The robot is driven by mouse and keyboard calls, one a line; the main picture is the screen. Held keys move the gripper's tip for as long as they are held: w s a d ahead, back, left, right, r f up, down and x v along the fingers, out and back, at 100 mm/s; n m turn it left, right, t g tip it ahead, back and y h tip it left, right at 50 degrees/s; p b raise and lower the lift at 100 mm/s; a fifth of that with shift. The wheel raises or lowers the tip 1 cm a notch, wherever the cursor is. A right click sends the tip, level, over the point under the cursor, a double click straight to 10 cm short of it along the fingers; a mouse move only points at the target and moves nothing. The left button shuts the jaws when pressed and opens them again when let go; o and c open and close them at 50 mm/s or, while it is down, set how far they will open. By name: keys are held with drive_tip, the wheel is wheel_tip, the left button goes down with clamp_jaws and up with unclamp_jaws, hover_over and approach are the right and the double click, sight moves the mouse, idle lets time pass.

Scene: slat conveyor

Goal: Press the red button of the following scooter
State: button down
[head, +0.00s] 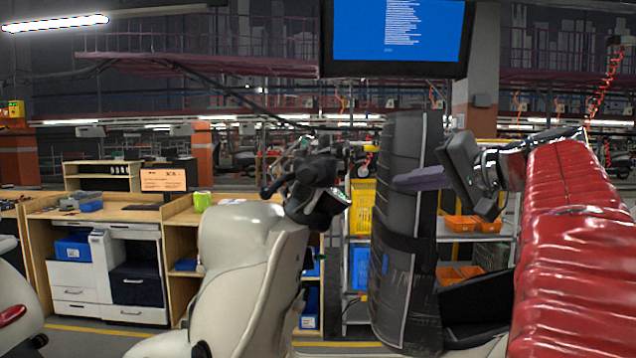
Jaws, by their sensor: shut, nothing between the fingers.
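A cream scooter (252,255) stands in the middle of the head view, its curved front shield toward the left. Its dark handlebar (318,175) and a small tilted display (328,206) sit on top of the shield. I cannot make out a red button on it. My gripper (402,182) is shut and empty, to the right of the handlebar and apart from it. Its fingers point left, across the front of a tall black wrapped upright. My red-sleeved arm fills the right side.
Part of another light scooter (14,308) with a red lamp shows at the left edge. Wooden workbenches (180,215) stand behind. A shelf (455,238) with orange bins (470,223) stands behind at right. A blue monitor (398,36) hangs above. The space between gripper and handlebar is partly taken by the black upright.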

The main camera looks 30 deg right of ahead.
sight(337, 181)
drive_tip(key=shift+a, duration=0.1)
drive_tip(key=w+a, duration=0.5)
drive_tip(key=a, duration=0.1)
drive_tip(key=shift+w+a, duration=0.2)
drive_tip(key=shift+w, duration=0.2)
idle(2.1)
drive_tip(key=shift+a, duration=0.1)
drive_tip(key=shift+w+a, duration=0.2)
drive_tip(key=shift+w+a, duration=0.25)
drive_tip(key=shift+a, duration=0.05)
idle(0.9)
drive_tip(key=shift+s+d, duration=0.1)
idle(0.4)
drive_tip(key=shift+s+d, duration=0.45)
drive_tip(key=shift+d, duration=0.05)
drive_tip(key=shift+d, duration=0.1)
